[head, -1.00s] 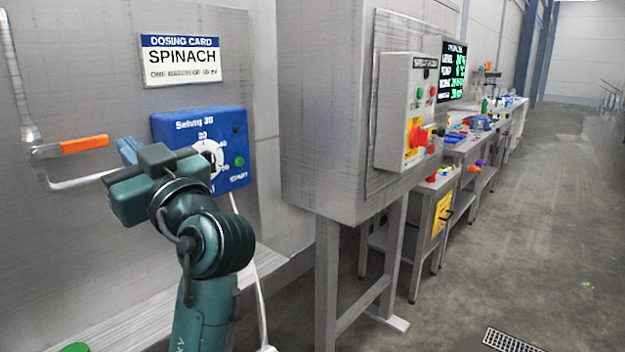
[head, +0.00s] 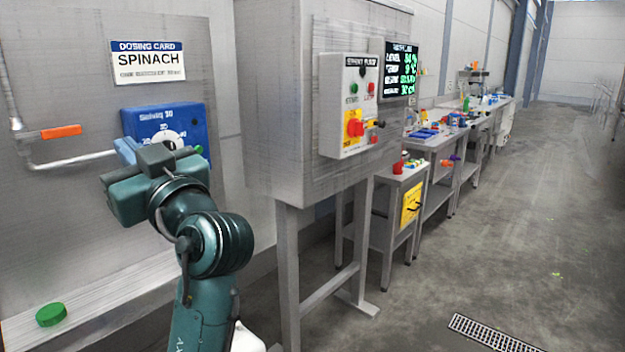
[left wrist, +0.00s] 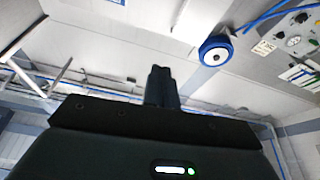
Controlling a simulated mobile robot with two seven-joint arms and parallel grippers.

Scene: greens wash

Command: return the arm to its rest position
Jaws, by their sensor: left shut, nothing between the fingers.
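My left gripper (head: 126,150) is on the left of the head view, at the end of my raised teal arm. It covers part of a blue dosing panel (head: 190,115) with a white dial. I cannot tell from the head view whether it touches the panel. In the left wrist view the fingers (left wrist: 161,75) stand together at the centre, shut with nothing between them. My right gripper is in neither view.
A grey cabinet on legs (head: 277,100) stands right of the panel, with a switch box (head: 343,135) on its side. An orange-handled pipe valve (head: 60,132) is at left. A green round object (head: 51,314) lies on the ledge. Workbenches line the wall; the floor (head: 520,200) at right is open.

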